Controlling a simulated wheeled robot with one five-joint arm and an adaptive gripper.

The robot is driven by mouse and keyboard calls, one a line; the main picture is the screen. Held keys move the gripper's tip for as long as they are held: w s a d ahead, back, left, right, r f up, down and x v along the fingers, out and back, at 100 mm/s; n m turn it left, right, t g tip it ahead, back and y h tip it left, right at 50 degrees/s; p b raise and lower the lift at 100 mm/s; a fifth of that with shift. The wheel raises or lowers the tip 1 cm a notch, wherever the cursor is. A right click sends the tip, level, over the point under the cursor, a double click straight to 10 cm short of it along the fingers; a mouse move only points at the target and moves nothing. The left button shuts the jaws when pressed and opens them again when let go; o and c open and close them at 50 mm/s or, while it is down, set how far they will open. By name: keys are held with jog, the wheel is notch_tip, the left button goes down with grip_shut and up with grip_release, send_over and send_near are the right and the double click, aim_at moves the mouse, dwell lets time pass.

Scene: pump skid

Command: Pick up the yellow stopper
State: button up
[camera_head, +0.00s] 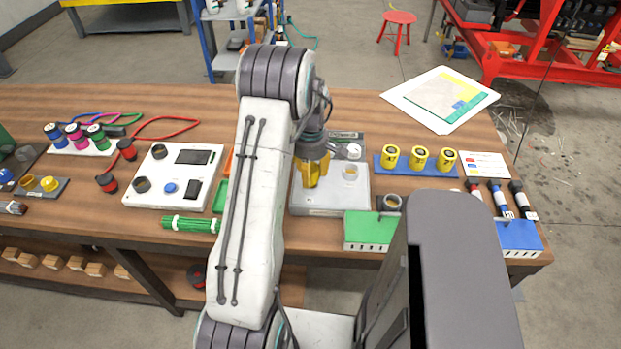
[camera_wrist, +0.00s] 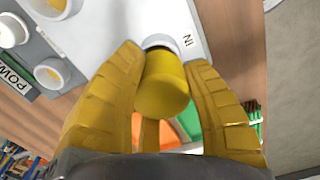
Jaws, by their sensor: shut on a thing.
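The yellow stopper (camera_wrist: 164,84) is between the yellow fingers of my gripper (camera_wrist: 165,100) in the wrist view. My gripper is shut on it.
A white panel (camera_head: 178,178) lies left, a blue rack with yellow cylinders (camera_head: 419,160) right, and a green box (camera_head: 370,231) in front.

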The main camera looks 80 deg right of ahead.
jog(key=shift+s+a+r, duration=0.1)
jog(key=shift+s+r, duration=0.15)
jog(key=shift+r, duration=0.35)
jog(key=shift+s+a+r, duration=0.1)
jog(key=shift+s+r, duration=0.1)
jog(key=shift+r, duration=0.35)
jog(key=s+a+r+b, duration=0.2)
jog(key=s+a+r, duration=0.4)
jog(key=s, duration=0.2)
jog(key=shift+s+a+r, duration=0.15)
jog(key=shift+s+r, duration=0.1)
jog(key=shift+s, duration=0.1)
